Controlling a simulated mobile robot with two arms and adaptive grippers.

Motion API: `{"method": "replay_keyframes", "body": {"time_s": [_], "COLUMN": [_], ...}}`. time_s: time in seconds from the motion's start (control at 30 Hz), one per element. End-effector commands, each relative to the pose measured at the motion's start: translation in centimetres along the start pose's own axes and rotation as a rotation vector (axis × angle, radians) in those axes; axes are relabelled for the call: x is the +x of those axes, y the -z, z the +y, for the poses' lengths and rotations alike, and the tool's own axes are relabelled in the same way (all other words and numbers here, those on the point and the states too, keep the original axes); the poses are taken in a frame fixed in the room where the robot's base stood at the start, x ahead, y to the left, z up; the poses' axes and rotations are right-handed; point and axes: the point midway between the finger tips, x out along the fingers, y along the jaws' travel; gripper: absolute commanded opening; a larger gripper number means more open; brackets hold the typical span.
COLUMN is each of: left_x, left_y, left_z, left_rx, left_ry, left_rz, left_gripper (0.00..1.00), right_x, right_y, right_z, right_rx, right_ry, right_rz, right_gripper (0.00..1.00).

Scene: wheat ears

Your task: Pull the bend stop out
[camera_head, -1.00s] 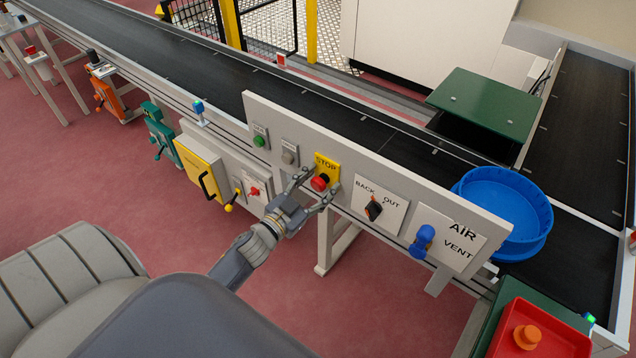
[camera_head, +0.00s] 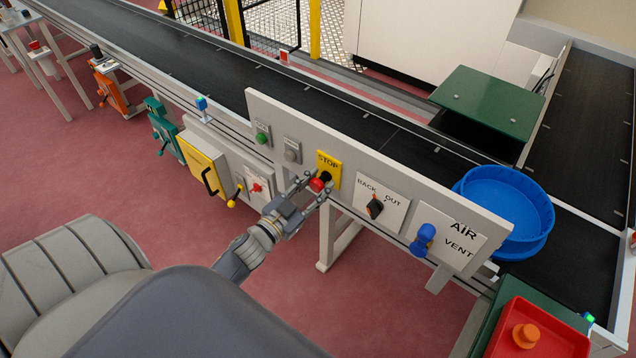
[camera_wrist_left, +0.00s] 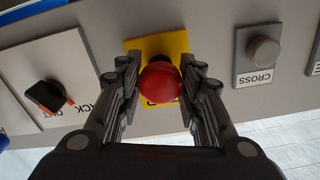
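The stop is a red mushroom knob (camera_head: 317,185) on a yellow plate (camera_head: 334,167) marked STOP, on the pale control panel beside the conveyor. A black collar shows between knob and plate, so the knob stands off the plate. My left gripper (camera_head: 315,186) reaches up from below with one finger on each side of the knob. In the left wrist view the red knob (camera_wrist_left: 160,83) sits between the fingertips, which touch its sides; the gripper is shut on it. The yellow plate (camera_wrist_left: 158,45) is behind it. My right gripper is out of view.
On the panel, a green button (camera_head: 261,138) and a grey button (camera_head: 290,155) sit left of the stop. A black BACK/OUT switch (camera_head: 375,207) and a blue AIR/VENT handle (camera_head: 423,240) sit right. A blue round tub (camera_head: 503,207) stands on the conveyor.

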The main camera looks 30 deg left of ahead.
Motion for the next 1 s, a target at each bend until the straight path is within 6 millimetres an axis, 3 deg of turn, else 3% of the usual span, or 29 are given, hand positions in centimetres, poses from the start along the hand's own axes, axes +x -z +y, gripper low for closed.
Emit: {"method": "replay_keyframes", "body": {"time_s": [0.07,0.5,1.0], "left_x": [-0.1,-0.7,-10.0], "left_y": [-0.2,-0.2,-0.1], "left_z": [0.1,0.1,0.1], "left_rx": [-0.001,0.000,-0.002], "left_ry": [-0.001,0.000,0.000], "left_rz": [-0.004,-0.003,-0.004], "left_gripper": [0.54,0.54,0.54], "right_x": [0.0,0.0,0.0], "right_y": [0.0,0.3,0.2], "right_z": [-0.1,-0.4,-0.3], "right_rx": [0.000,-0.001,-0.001], "right_ry": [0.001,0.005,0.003], "right_rz": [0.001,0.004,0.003], "right_gripper": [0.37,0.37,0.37]}}
